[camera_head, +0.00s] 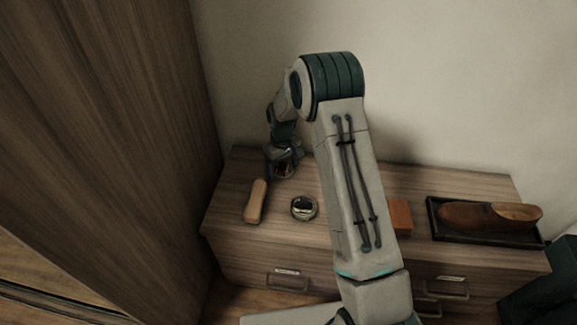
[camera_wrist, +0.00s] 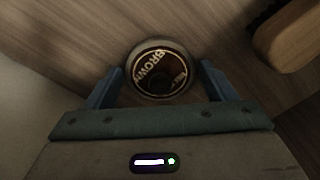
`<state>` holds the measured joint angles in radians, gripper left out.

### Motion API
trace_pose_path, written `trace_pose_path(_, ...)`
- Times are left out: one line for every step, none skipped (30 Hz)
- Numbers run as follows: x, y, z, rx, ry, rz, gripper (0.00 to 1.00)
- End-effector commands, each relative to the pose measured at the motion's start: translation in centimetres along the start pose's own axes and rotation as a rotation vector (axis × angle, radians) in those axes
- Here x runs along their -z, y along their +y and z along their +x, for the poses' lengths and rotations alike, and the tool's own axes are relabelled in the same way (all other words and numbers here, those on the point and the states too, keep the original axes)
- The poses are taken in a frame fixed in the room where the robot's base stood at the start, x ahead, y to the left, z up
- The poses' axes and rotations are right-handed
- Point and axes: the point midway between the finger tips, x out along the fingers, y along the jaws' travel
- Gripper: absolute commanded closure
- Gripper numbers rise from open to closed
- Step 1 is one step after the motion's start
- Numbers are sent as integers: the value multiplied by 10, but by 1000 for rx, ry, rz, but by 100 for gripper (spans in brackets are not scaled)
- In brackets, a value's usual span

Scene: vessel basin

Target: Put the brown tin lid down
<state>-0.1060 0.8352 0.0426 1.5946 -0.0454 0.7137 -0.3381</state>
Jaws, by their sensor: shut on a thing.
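The brown tin lid (camera_wrist: 161,72) is round, with a metal rim and a dark top lettered "BROWN". My gripper (camera_wrist: 161,88) is shut on it, with one blue finger on each side. In the head view my gripper (camera_head: 283,165) is low over the back left of the cabinet top, and the lid (camera_head: 285,171) shows partly beneath it. I cannot tell whether the lid touches the wood. An open round tin (camera_head: 304,208) stands on the cabinet top, in front and to the right of my gripper.
A tan wooden-backed brush (camera_head: 256,201) lies left of the tin; its edge shows in the wrist view (camera_wrist: 295,38). An orange-brown block (camera_head: 401,217) and a dark tray (camera_head: 437,225) holding a brown shoe-shaped piece (camera_head: 485,216) are at right. A tall wooden panel (camera_head: 120,130) borders the left.

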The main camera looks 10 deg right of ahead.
Motion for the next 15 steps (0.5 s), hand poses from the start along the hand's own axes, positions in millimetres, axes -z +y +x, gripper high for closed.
trace_pose_path(0,0,-2,0,1,0,44)
trace_pose_path(0,0,-2,0,1,0,44)
trace_pose_path(0,0,-2,0,1,0,44)
trace_pose_path(0,0,-2,0,1,0,44)
trace_pose_path(0,0,-1,0,1,0,44)
trace_pose_path(0,0,0,0,0,0,44)
trace_pose_path(0,0,2,0,0,0,44)
trace_pose_path(0,0,3,0,0,0,44)
trace_pose_path(0,0,3,0,0,0,20)
trace_pose_path(0,0,2,0,0,0,11)
trace_pose_path(0,0,2,0,0,0,3)
trace_pose_path(0,0,2,0,0,0,1)
trace_pose_path(0,0,2,0,0,0,1)
trace_pose_path(0,0,2,0,0,0,1)
trace_pose_path(0,0,2,0,0,0,1)
